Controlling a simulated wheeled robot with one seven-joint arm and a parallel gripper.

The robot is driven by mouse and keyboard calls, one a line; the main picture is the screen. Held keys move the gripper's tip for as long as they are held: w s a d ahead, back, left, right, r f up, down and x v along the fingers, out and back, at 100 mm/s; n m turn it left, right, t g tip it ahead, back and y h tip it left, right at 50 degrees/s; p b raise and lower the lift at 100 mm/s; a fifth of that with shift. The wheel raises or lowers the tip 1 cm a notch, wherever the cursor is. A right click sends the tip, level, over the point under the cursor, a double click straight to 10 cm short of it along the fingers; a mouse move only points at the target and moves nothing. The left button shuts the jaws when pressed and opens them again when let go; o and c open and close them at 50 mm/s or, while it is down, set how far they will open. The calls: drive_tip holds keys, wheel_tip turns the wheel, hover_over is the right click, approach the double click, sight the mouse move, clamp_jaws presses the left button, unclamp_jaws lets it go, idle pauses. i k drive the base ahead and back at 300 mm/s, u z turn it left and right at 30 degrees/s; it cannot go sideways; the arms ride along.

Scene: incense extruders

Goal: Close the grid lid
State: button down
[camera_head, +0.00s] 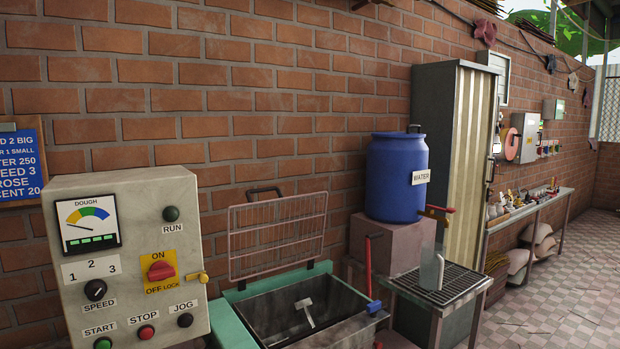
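The grid lid (277,232) is a wire grille in a thin reddish frame, with a dark handle (264,191) on its top edge. It stands open, roughly upright, at the back of the mixing trough (275,296), in front of the brick wall. The trough has a green rim and a dark grey inside, and its top is uncovered. A pale T-shaped paddle (306,312) shows inside it. The trough's front part is cut off by the bottom of the picture. My gripper is not in view.
A control box (131,262) with a dial, knobs and buttons stands left of the trough. Further right are a slatted table (455,281) with a grey jug (431,271), and a blue water barrel (394,178).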

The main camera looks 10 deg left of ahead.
sight(242, 281)
drive_tip(key=u, duration=0.05)
drive_tip(key=i, duration=0.95)
drive_tip(key=u, duration=0.5)
